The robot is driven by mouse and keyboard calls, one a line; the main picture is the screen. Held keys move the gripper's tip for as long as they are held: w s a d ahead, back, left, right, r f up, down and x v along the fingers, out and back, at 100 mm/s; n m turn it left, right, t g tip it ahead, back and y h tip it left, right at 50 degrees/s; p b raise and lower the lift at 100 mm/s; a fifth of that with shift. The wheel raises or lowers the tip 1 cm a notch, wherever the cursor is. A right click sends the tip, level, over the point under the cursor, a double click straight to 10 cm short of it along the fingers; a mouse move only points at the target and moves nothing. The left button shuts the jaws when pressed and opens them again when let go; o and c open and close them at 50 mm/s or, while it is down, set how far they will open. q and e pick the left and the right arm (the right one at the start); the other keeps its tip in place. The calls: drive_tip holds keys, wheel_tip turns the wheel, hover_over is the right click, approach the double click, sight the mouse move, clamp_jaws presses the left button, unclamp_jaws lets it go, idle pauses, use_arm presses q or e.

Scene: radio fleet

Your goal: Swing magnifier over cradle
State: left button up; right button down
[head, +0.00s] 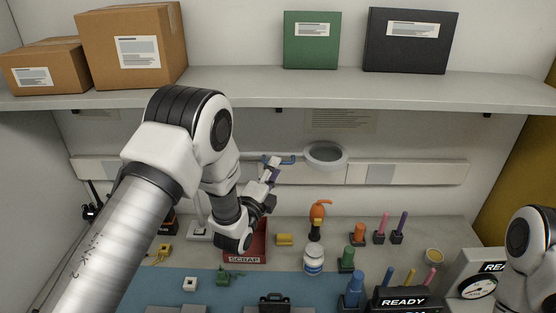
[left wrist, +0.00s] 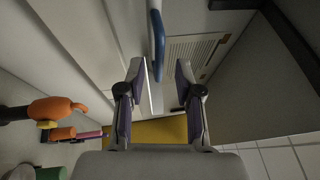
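My left gripper (head: 271,166) is at this blue handle, left of the lens. In the left wrist view its two fingers (left wrist: 161,72) are apart, and the end of the blue handle (left wrist: 157,45) shows in line with the gap, nearer the left finger. I cannot tell whether they touch. A black item (head: 273,302) is cut off at the bottom edge; I cannot tell whether it is the cradle.
A shelf (head: 260,84) with boxes and binders overhangs the bench. My right arm shows at the right edge. The blue mat (head: 140,285) has bare room.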

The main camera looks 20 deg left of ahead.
use_arm(q)
drive_tip(key=x, duration=0.3)
drive_tip(key=shift+w+f+p, duration=0.15)
drive_tip(key=shift+w+p, duration=0.15)
drive_tip(key=shift+p, duration=0.05)
drive_tip(key=shift+s, duration=0.15)
clamp_jaws()
